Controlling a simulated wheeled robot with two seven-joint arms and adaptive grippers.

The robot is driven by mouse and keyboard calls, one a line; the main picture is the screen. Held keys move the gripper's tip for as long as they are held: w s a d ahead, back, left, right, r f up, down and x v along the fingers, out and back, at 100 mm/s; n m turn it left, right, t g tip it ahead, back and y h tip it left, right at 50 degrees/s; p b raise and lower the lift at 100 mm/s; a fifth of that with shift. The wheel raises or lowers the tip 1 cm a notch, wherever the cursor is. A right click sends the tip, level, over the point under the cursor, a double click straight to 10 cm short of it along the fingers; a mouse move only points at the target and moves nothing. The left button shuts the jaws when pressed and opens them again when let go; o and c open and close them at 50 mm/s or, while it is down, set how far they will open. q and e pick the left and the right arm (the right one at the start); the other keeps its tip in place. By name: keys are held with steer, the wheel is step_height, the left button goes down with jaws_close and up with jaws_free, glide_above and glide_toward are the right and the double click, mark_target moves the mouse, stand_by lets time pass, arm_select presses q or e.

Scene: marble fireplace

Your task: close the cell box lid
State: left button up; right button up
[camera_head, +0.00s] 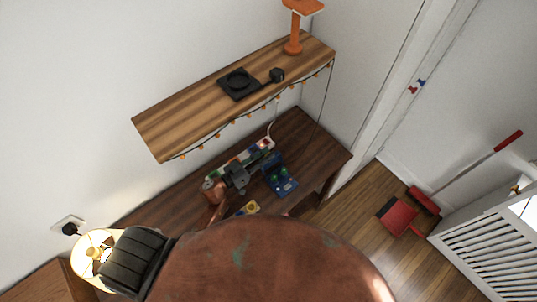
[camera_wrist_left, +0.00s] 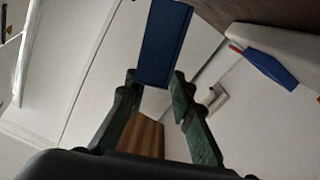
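The cell box (camera_head: 284,187) is a small blue case on the dark wooden table, with green pieces showing inside. Its darker blue lid (camera_head: 272,161) stands up at the back, so the box looks open. My left gripper (camera_head: 248,178) is just left of the box. In the left wrist view its two green-padded fingers (camera_wrist_left: 156,82) are spread apart. A flat blue panel (camera_wrist_left: 163,42), apparently the lid, shows at and beyond the fingertips; I cannot tell whether they touch it. My right gripper is in neither view.
A power strip (camera_head: 228,160) lies behind the gripper. A yellow item (camera_head: 247,208) is near the table's front. A wooden shelf (camera_head: 190,115) with hanging lights overhangs the table's back. A lamp (camera_head: 92,252) is at lower left. My copper-coloured arm covers the bottom centre.

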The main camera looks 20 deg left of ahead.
arm_select(q)
steer(key=shift+w+d, duration=0.25)
steer(key=shift+w, duration=0.15)
steer(key=shift+c, duration=0.2)
jaws_close()
stand_by(0.3)
